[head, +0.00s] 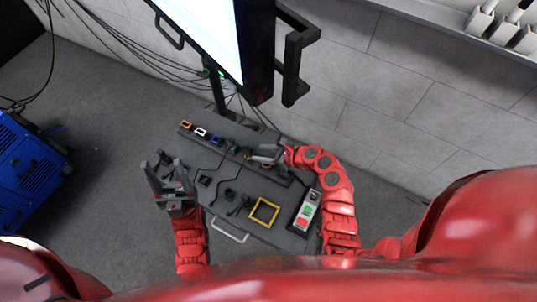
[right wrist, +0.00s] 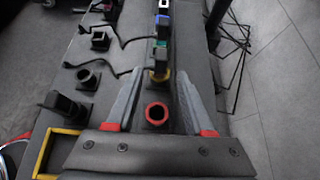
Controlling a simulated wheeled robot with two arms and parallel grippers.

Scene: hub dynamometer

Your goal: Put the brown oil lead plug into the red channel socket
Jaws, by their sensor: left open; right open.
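The red channel socket (right wrist: 156,113) is a red-rimmed round opening in the dark socket strip. It looks empty and lies between the spread fingers of my right gripper (right wrist: 158,105) in the right wrist view. In the head view my right gripper (head: 262,156) is over the right part of the strip and hides that socket. My left gripper (head: 163,175) is open and empty, left of the bench. A dark plug-like block (right wrist: 65,105) stands in front of the strip, near the yellow frame. I cannot make out any brown marking, so I cannot tell which plug is the oil lead plug.
A yellow socket (right wrist: 159,77) and a blue one (right wrist: 162,21) sit farther along the strip, with dark leads there. Dark holders (right wrist: 88,79) stand in front. A yellow frame (head: 264,211) and a button box (head: 305,211) are at the bench's right. A monitor (head: 215,40) overhangs behind.

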